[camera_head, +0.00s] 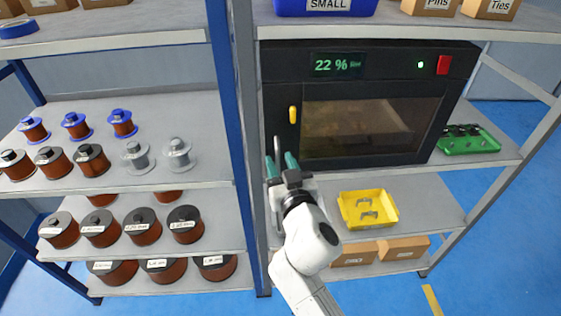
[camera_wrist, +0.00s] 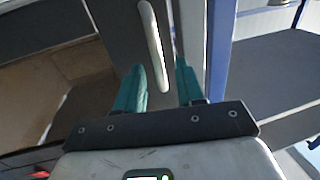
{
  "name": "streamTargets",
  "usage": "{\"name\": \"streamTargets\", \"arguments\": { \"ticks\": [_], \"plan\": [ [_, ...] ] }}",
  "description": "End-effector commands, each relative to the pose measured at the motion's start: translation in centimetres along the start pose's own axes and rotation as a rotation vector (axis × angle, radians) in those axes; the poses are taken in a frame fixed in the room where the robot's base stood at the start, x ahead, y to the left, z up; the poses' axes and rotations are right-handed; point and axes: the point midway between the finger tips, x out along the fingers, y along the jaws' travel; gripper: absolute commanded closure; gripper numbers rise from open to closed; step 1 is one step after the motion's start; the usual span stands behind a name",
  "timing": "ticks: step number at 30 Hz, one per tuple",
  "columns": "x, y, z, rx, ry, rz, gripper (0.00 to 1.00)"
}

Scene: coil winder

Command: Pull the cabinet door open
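The dark cabinet (camera_head: 455,85) stands on a shelf with its windowed door (camera_head: 372,128) closed. A pale upright bar handle (camera_head: 277,146) shows at the door's left edge. In the wrist view the handle (camera_wrist: 152,42) runs down toward the gap between my fingers. My gripper (camera_head: 281,158) is open, its two teal fingers at the handle's lower part. The fingers also show in the wrist view (camera_wrist: 159,66), apart, with the handle's lower end between them in the picture. I cannot tell whether they touch it or stop short of it.
A blue rack post (camera_head: 230,120) stands close left of the handle. Spools (camera_head: 92,160) fill the left shelves. A green tray (camera_head: 468,140) sits right of the cabinet, a yellow bin (camera_head: 367,209) below. Blue floor (camera_head: 500,240) is clear at right.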

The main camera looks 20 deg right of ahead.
Motion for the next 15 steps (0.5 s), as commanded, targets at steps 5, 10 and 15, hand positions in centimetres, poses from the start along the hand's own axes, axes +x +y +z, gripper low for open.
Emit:
{"name": "streamTargets", "arguments": {
  "ticks": [5, 10, 15],
  "plan": [
    [0.22, 0.02, -0.01, 0.000, 0.000, 0.000, 0.62],
    [0.19, 0.01, 0.00, 0.000, 0.000, 0.000, 0.66],
    [0.18, 0.00, 0.01, 0.000, 0.000, 0.000, 0.82]
  ]
}}
